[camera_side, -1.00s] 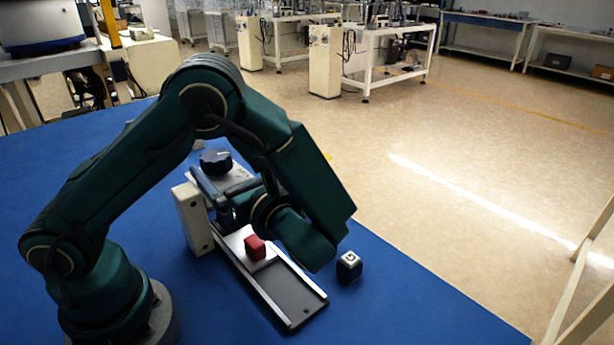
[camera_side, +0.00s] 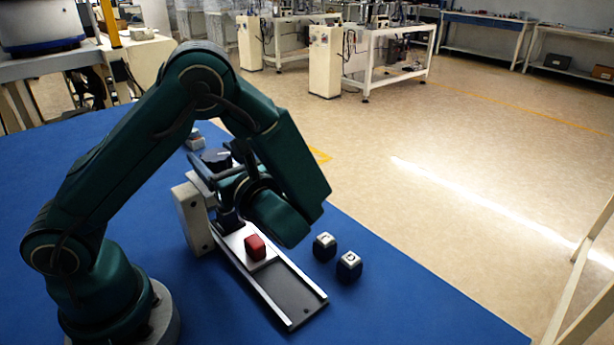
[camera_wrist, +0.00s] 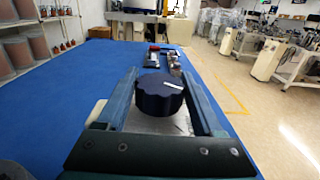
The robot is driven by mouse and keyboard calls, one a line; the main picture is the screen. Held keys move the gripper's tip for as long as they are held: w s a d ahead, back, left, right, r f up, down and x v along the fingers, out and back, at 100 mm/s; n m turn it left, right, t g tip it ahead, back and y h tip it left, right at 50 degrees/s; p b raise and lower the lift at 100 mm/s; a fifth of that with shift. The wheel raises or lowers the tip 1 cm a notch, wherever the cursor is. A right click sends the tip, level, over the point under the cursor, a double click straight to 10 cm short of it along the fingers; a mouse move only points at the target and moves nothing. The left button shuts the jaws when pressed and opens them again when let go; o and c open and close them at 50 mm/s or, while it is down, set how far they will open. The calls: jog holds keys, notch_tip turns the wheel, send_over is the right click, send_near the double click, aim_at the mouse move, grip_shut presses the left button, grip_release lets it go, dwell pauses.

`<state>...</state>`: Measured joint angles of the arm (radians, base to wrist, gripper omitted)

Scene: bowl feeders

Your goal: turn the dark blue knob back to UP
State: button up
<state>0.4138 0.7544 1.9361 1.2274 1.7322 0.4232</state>
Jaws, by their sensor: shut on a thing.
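The dark blue knob (camera_wrist: 158,100) has a scalloped rim and a white line on its top. In the wrist view that line points to the right and slightly toward the near side. My gripper (camera_wrist: 158,84) is shut on the knob, with one blue finger along each side. The knob stands on a metal plate (camera_wrist: 150,124). In the side view the knob (camera_side: 214,157) shows only in part behind my gripper (camera_side: 212,172). The UP label cannot be made out in either view.
A red block (camera_side: 255,247) sits on the rail (camera_side: 288,296) in front of the knob. Small items (camera_wrist: 165,58) lie beyond the knob. The blue table (camera_side: 420,305) is clear at the right.

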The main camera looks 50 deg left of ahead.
jog(key=shift+n+g+h, duration=0.3)
jog(key=shift+n+g, duration=0.9)
jog(key=shift+g, duration=0.55)
jog(key=shift+n+g+h, duration=0.3)
jog(key=shift+n+g, duration=0.9)
jog(key=shift+g, duration=0.55)
jog(key=o, duration=1.4)
jog(key=shift+c, duration=0.2)
jog(key=shift+m+t, duration=0.3)
